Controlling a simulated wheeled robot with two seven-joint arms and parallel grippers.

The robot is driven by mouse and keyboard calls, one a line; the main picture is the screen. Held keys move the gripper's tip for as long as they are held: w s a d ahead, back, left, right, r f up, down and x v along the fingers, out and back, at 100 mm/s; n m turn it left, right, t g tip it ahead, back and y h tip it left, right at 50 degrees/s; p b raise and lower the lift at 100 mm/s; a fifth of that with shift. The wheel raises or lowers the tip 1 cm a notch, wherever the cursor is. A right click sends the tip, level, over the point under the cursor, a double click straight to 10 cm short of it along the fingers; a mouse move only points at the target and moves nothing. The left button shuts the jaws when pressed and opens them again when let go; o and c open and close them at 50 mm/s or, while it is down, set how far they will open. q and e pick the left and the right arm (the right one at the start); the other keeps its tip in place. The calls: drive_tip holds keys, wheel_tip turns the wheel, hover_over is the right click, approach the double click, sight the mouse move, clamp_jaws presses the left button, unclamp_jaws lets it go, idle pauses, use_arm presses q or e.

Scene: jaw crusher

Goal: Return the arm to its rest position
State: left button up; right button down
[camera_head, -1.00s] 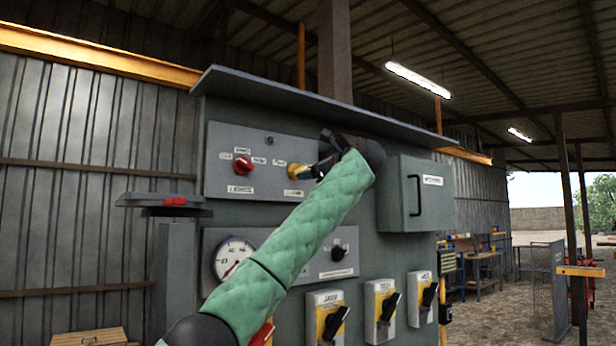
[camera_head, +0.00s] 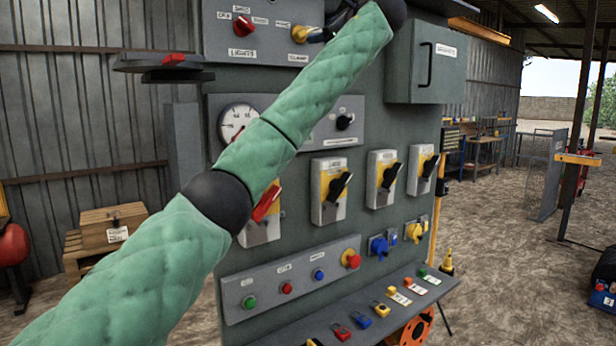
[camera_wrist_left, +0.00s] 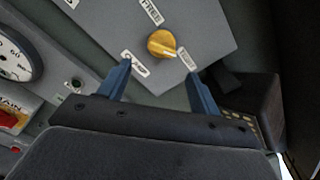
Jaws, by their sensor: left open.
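My left arm, in a green padded sleeve, reaches up across the grey control panel (camera_head: 222,280) in the head view. My left gripper (camera_head: 328,32) is at the top of that view, near the yellow selector knob (camera_head: 300,34), and is partly hidden by my wrist. In the left wrist view the two blue fingers of the left gripper (camera_wrist_left: 160,82) are spread apart with nothing between them. The yellow knob (camera_wrist_left: 162,43) shows just beyond the fingertips, apart from them. My right gripper is not in view.
A red knob (camera_head: 243,26), a gauge (camera_head: 236,122) and several switch boxes (camera_head: 330,190) are on the panel. A grey door box (camera_head: 425,60) juts out at right. A shelf with padlocks (camera_head: 370,318) sticks out below. Open gravel floor lies to the right.

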use_arm(q)
drive_tip(key=s+d+r+n+t+h, duration=0.2)
drive_tip(key=s+n+h, duration=0.3)
drive_tip(key=s, duration=0.4)
drive_tip(key=s+d+r+n+t+h, duration=0.2)
drive_tip(key=s+d+n+h, duration=0.1)
drive_tip(key=s+n, duration=0.45)
drive_tip(key=s+a+f+n+g+h, duration=0.25)
drive_tip(key=a+f, duration=0.35)
drive_tip(key=f, duration=1.5)
drive_tip(key=s+a+f+n+g+h, duration=0.15)
drive_tip(key=s+a+f, duration=0.4)
drive_tip(key=f, duration=1.45)
drive_tip(key=s+a+f+n+g+h, duration=0.2)
drive_tip(key=a+f, duration=0.6)
drive_tip(key=f, duration=1.3)
drive_tip(key=s+a+f+g+y, duration=0.1)
drive_tip(key=s+a+f+g, duration=0.1)
drive_tip(key=s+f, duration=0.55)
drive_tip(key=s+a+f+g, duration=0.15)
drive_tip(key=s+f, duration=0.25)
drive_tip(key=f, duration=0.6)
drive_tip(key=s+a+f+g+y, duration=0.1)
drive_tip(key=s+a+f+g, duration=0.15)
drive_tip(key=s+f, duration=0.5)
drive_tip(key=s+f+g, duration=0.4)
drive_tip(key=s+f, duration=1.2)
drive_tip(key=s, duration=0.3)
drive_tip(key=shift+g, duration=0.4)
